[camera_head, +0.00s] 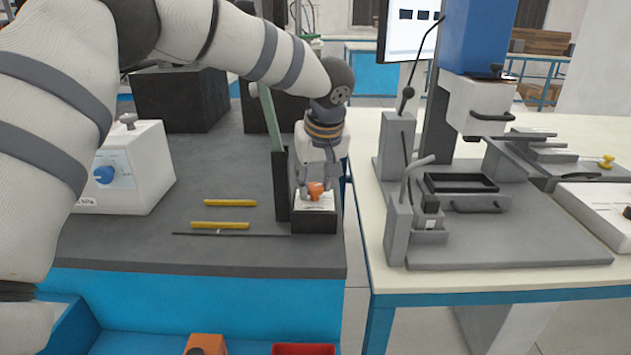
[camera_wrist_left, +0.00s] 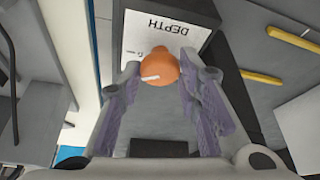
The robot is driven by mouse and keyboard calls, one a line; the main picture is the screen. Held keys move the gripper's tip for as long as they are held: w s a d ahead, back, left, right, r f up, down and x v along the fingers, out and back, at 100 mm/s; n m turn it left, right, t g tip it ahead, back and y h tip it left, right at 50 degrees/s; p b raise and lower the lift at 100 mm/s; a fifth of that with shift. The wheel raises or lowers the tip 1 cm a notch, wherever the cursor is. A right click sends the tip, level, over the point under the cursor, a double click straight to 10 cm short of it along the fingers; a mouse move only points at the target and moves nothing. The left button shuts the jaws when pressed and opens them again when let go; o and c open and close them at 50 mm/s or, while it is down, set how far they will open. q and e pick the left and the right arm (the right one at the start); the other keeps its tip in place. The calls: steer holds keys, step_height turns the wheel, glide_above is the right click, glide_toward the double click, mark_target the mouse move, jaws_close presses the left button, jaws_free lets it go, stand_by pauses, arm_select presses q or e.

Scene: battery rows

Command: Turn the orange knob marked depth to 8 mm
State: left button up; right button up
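The orange knob (camera_head: 316,190) sits on a small black box with a white label plate (camera_head: 322,204) at the right edge of the dark bench top. In the left wrist view the orange knob (camera_wrist_left: 158,68) has a white pointer line toward the picture's left. The plate (camera_wrist_left: 160,32) there reads DEPTH, upside down; its scale marks are too small or hidden to read. My left gripper (camera_head: 317,188) points down over the box. Its fingers (camera_wrist_left: 158,75) stand open on either side of the knob, with small gaps showing. My right gripper is not in view.
A dark upright post (camera_head: 281,185) stands close left of the gripper. Two yellow rods (camera_head: 221,225) lie on the bench top (camera_head: 220,255). A press fixture (camera_head: 500,230) stands on the right table, across a gap.

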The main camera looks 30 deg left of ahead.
arm_select(q)
steer(key=shift+f+n, duration=0.1)
steer(key=shift+n, duration=0.2)
steer(key=n+g, duration=0.1)
steer(key=n, duration=0.1)
steer(key=shift+w+n+y, duration=0.15)
steer(key=shift+n+y, duration=0.15)
steer(key=shift+n, duration=0.1)
steer(key=n+g+b, duration=0.1)
steer(key=n, duration=0.1)
steer(key=shift+w+f+n, duration=0.1)
steer(key=shift+f+n, duration=0.05)
steer(key=shift+n, duration=0.25)
steer(key=n+g, duration=0.1)
steer(key=n, duration=0.1)
steer(key=n+b, duration=0.1)
steer(key=shift+w+d+n+g+y, duration=0.1)
steer(key=shift+n+g+y, duration=0.2)
steer(key=shift+n+g, duration=0.1)
steer(key=shift+n+g+b, duration=0.3)
steer(key=shift+n+b, duration=0.05)
steer(key=shift+n, duration=0.45)
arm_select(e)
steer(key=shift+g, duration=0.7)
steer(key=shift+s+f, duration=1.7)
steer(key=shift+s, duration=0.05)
arm_select(q)
steer(key=o, duration=1.1)
steer(key=shift+n, duration=0.3)
steer(key=shift+r, duration=0.2)
